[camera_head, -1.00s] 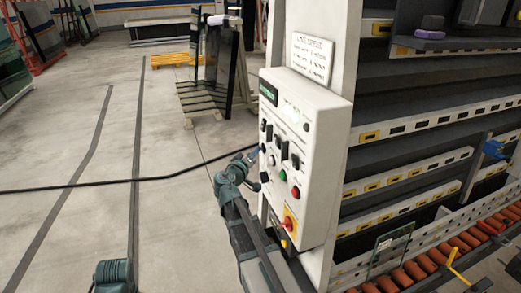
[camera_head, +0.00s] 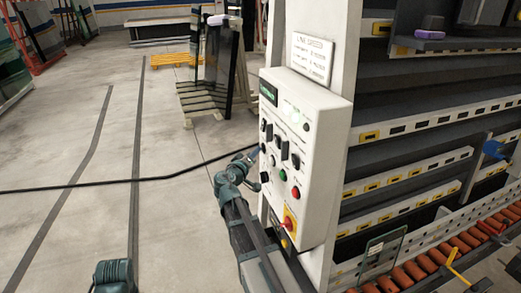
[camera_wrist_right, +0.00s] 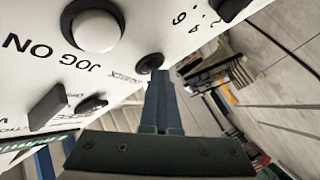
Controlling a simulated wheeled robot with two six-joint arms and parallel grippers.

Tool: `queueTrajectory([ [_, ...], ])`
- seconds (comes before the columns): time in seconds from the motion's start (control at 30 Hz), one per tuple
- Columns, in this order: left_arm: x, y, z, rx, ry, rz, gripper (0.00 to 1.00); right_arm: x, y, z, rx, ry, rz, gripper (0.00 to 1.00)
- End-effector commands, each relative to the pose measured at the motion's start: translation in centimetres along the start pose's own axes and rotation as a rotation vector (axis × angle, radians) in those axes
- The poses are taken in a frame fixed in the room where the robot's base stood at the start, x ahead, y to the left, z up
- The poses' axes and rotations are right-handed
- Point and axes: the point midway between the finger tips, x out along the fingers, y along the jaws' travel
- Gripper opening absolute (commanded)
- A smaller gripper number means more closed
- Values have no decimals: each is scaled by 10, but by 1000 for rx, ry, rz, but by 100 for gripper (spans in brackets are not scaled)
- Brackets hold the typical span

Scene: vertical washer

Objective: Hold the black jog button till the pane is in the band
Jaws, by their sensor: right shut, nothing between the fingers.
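The black jog button (camera_wrist_right: 150,63) is a small round knob on the white control panel (camera_head: 310,140), beside the printed word JOG in the right wrist view. My right gripper (camera_wrist_right: 160,78) is shut and empty. Its fingertips are at the lower edge of the button and seem to touch it. In the head view the right gripper (camera_head: 254,154) reaches the panel's left edge. The glass pane (camera_head: 384,254) stands on the orange roller conveyor (camera_head: 430,264) at lower right. I cannot pick out the band. My left gripper is out of view.
A large white button (camera_wrist_right: 96,27) sits close beside the black one. A red and yellow switch (camera_head: 290,222) is low on the panel. A yellow-handled rod (camera_head: 454,262) stands right of the pane.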

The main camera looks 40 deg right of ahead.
Motion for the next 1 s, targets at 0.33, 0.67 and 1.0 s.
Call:
queueTrajectory([
  [0.33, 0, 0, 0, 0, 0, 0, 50, 0, 0, 1, 0, -2, 1, 0],
  [0.67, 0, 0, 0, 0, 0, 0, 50, -7, -5, -5, 0, 0, 0, 0],
  [1.0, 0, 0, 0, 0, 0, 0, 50, -13, -9, -9, 0, -1, 1, 0],
])
